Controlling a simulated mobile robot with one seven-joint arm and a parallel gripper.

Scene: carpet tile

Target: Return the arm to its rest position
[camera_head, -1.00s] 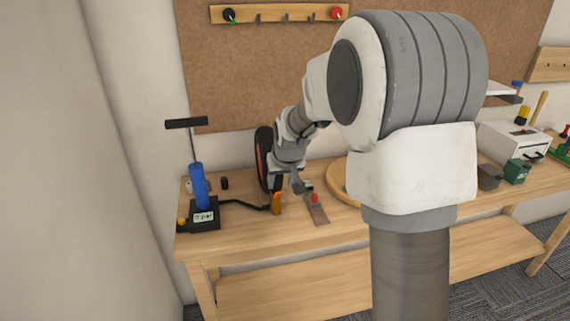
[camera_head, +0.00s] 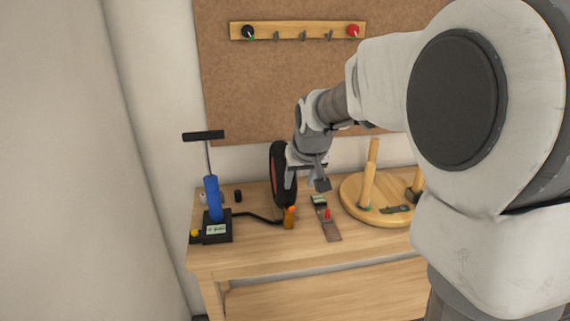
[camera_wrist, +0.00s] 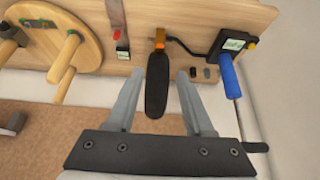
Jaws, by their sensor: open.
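My gripper (camera_head: 306,185) is open and empty above the workbench, just right of a black wheel with a red rim (camera_head: 277,170). In the wrist view my gripper's two fingers (camera_wrist: 159,74) are spread apart. The wheel's black tread (camera_wrist: 158,88) shows edge-on between them in that picture, with clear gaps on both sides. The wheel stands upright on the bench; my gripper partly covers it in the head view. My arm reaches in from the right and its large near link hides the bench's right side.
A blue pump (camera_head: 213,200) stands left on the wooden bench (camera_head: 262,250), its hose running to an orange-topped piece (camera_head: 289,217). A strip with a red part (camera_head: 328,220) and a round wooden stool top with legs (camera_head: 352,205) lie right. A pegboard rail (camera_head: 290,31) hangs behind.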

